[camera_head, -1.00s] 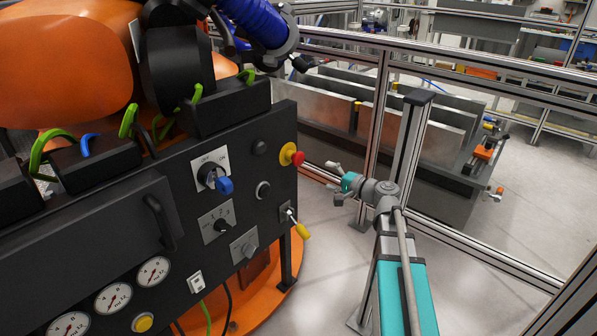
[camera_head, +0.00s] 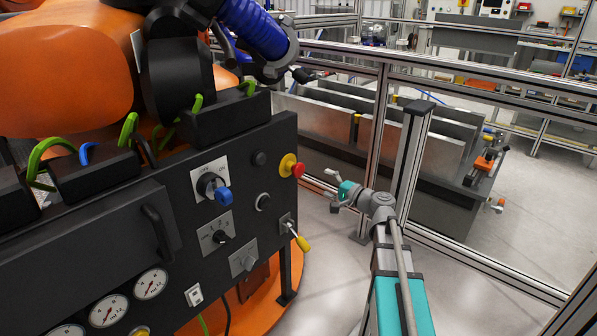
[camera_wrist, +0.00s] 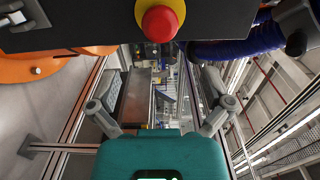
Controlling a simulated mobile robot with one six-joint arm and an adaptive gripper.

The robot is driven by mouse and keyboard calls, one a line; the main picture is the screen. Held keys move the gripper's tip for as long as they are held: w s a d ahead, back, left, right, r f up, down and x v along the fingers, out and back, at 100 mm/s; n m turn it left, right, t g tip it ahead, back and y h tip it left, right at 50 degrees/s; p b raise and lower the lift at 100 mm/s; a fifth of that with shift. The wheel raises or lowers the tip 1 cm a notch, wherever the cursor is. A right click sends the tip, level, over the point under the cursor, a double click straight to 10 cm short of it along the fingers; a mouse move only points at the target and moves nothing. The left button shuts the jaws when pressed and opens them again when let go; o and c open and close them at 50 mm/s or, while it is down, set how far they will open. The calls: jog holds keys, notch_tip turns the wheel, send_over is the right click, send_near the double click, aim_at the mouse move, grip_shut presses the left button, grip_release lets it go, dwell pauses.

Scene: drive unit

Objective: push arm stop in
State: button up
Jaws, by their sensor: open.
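The arm stop is a red mushroom button on a yellow collar (camera_head: 291,167) at the upper right of the black control panel (camera_head: 130,225). It shows in the wrist view (camera_wrist: 160,20) at the top middle, with the panel's dark face beside it. My gripper (camera_head: 333,190) is open and empty, to the right of the button and slightly lower in the picture. In the wrist view its fingers (camera_wrist: 162,106) are spread wide, and the button lies above the gap between them. I see no contact between gripper and button.
The panel also carries a blue rotary switch (camera_head: 215,188), a yellow-tipped lever (camera_head: 301,242) below the button, and gauges (camera_head: 108,311). A metal fence post (camera_head: 408,165) stands close behind my arm. An orange robot (camera_head: 70,60) is at the upper left.

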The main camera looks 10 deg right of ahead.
aim_at(302, 171)
jog(key=x, duration=1.1)
jog(key=shift+w+a, duration=0.15)
jog(key=c, duration=1.2)
jog(key=shift+x, duration=0.8)
jog(key=o, duration=1.2)
jog(key=v, duration=1.2)
